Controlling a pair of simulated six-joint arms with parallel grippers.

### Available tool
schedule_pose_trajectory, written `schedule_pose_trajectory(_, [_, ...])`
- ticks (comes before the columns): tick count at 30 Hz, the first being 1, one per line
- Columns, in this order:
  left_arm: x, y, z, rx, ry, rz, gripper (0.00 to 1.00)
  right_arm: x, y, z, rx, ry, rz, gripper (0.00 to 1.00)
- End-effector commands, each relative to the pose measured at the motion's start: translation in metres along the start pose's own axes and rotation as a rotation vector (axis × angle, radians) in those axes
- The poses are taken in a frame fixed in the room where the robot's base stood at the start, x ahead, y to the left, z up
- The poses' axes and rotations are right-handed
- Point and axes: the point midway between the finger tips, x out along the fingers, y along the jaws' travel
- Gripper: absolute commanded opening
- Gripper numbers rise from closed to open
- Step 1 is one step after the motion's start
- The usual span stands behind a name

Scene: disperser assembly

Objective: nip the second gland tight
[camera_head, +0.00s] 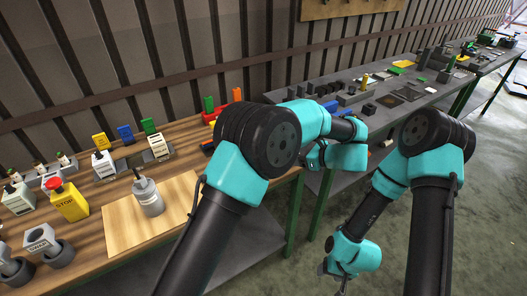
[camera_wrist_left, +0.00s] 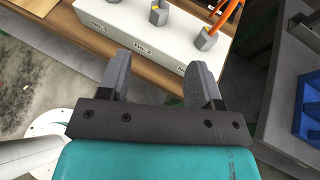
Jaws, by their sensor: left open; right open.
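A white block (camera_wrist_left: 125,32) with number labels lies at the top of the left wrist view. The second gland (camera_wrist_left: 158,15), a grey hex piece above the NO.2 label, has a bit of yellow on its top. A third grey hex gland (camera_wrist_left: 206,39) has an orange cable rising from it. A first gland is cut off at the top edge. My left gripper (camera_wrist_left: 159,75) is open, with nothing between its fingers and the block ahead of its tips. The head view hides its fingers behind my arm. My right gripper (camera_head: 333,275) is open and empty, low over the floor.
A grey table (camera_head: 310,84) with tools runs along the back. A blue bin (camera_wrist_left: 306,108) stands right of my left gripper.

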Motion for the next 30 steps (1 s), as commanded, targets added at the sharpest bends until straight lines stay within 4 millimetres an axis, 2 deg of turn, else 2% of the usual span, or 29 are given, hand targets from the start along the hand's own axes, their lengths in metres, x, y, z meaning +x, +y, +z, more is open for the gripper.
schedule_pose_trajectory(21, [0.115,-0.004,-0.002,0.004,0.000,-0.010,0.59,0.000,0.000,0.000,0.000,0.000,0.000,0.59])
schedule_pose_trajectory(27, [0.133,-0.005,-0.003,0.005,0.000,-0.012,0.59,0.000,0.000,0.000,0.000,0.000,0.000,0.59])
schedule_pose_trajectory(30, [0.136,-0.005,-0.003,0.005,0.000,-0.013,0.59,0.000,0.000,0.000,0.000,0.000,0.000,0.59])
